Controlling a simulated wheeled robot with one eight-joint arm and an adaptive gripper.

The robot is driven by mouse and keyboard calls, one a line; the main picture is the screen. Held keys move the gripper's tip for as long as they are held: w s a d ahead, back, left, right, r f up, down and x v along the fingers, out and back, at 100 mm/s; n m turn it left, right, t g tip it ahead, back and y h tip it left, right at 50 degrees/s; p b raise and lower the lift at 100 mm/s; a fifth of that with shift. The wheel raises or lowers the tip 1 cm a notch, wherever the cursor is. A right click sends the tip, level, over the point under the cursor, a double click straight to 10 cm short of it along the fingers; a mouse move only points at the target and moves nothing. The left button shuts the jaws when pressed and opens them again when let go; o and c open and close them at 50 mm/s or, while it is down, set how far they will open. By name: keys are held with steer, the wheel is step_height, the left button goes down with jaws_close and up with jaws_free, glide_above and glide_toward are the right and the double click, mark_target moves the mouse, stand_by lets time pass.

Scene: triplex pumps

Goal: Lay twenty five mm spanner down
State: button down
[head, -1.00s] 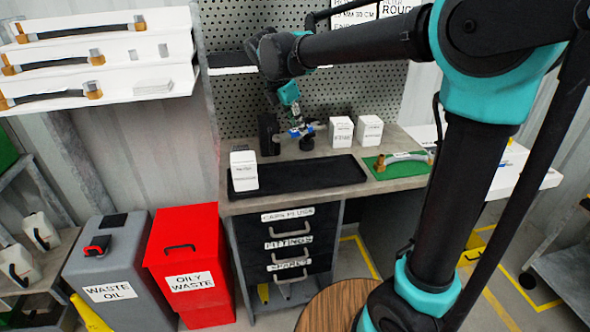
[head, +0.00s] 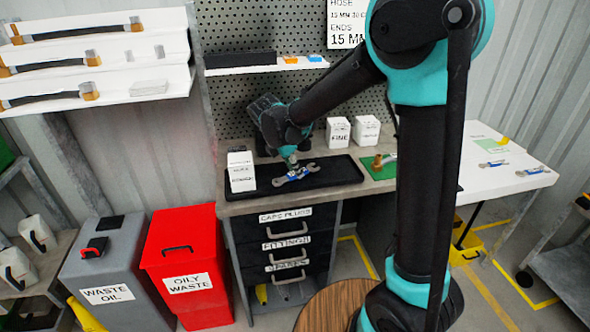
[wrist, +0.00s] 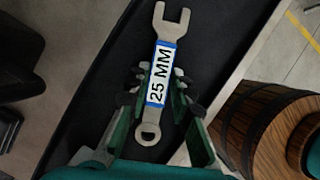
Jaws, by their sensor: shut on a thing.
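The spanner (wrist: 166,56) is grey metal with a blue-edged white label reading 25 MM. In the wrist view it points up the picture, open jaw at the top and ring end at the bottom. My gripper (wrist: 160,88) is shut on it around the label. In the head view the spanner (head: 296,175) is over the black tray (head: 330,180) on the bench, with my gripper (head: 291,163) above it. I cannot tell whether the spanner touches the tray floor.
A white box (head: 241,172) stands at the tray's left end. Two white boxes (head: 338,133) stand behind the tray. A green mat (head: 379,168) lies to its right. More spanners (head: 493,164) lie on the white table (head: 510,178). The tray's right part is clear.

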steer(key=shift+f, duration=0.15)
steer(key=c, duration=1.3)
jaws_free()
steer(key=shift+c, duration=0.2)
steer(key=v, duration=1.2)
steer(key=s+d+f+m+y, duration=0.1)
steer(key=s+d+f+m, duration=0.4)
steer(key=d+m, duration=0.3)
steer(key=s+d+f+m+t+y, duration=0.1)
steer(key=s+d+f+m, duration=0.4)
steer(key=d+m, duration=0.4)
steer(key=s+d+f+m+y, duration=0.1)
steer(key=s+d+f+m, duration=0.5)
steer(key=d, duration=0.5)
steer(key=f+m, duration=0.1)
steer(key=m, duration=0.1)
steer(key=shift+m+y, duration=0.3)
steer(key=shift+m, duration=0.1)
